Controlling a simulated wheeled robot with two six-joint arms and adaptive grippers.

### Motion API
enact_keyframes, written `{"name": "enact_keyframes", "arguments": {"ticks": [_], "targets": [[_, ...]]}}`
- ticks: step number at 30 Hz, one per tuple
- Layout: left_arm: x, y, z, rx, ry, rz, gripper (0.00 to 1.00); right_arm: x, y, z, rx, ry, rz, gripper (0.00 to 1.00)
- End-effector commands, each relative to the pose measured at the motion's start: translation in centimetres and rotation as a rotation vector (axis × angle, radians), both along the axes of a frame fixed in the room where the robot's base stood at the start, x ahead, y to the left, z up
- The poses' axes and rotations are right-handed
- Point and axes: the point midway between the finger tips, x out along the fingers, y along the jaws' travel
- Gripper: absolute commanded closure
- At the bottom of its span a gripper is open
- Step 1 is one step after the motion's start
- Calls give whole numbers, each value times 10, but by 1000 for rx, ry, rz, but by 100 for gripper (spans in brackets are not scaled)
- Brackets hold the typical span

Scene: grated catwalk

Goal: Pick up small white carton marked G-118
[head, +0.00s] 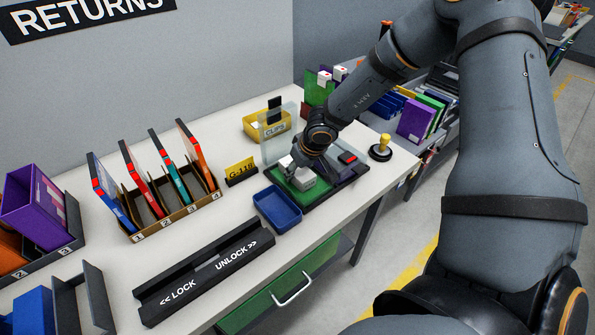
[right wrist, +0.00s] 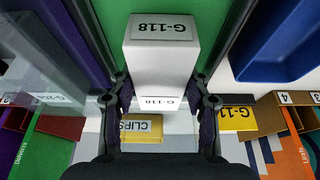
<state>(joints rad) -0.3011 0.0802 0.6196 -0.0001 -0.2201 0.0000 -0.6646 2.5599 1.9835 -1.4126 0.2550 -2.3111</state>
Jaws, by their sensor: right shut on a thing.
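The small white carton marked G-118 (right wrist: 160,65) sits between the two fingers of my right gripper (right wrist: 163,98) in the right wrist view. Its label shows on the top face and on the near end. The fingers touch it on both sides, and the gripper is shut on it. In the head view the carton (head: 303,180) is over the green mat of a dark station, partly hidden by my right gripper (head: 296,168). I cannot tell whether it rests on the mat or is slightly above it. My left gripper is not in view.
A blue tray (head: 277,208) lies close by. A clear panel (head: 275,140), a yellow CLIPS bin (head: 255,128) and a yellow G-118 sign (head: 240,170) stand near. A yellow-topped stamp (head: 381,147) is right. A black LOCK/UNLOCK bar (head: 205,275) lies in front.

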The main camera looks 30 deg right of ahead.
Motion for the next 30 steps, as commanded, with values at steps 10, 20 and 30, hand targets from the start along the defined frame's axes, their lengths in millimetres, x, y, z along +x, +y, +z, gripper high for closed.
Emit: {"name": "enact_keyframes", "arguments": {"ticks": [10, 20, 30], "targets": [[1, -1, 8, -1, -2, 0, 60, -5, -3, 40, 8, -5, -5, 86], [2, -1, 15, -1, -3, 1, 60, -42, -20, 91, 13, -7, -1, 86], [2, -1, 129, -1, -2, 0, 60, -67, -31, 118, 11, 3, -5, 86]]}}
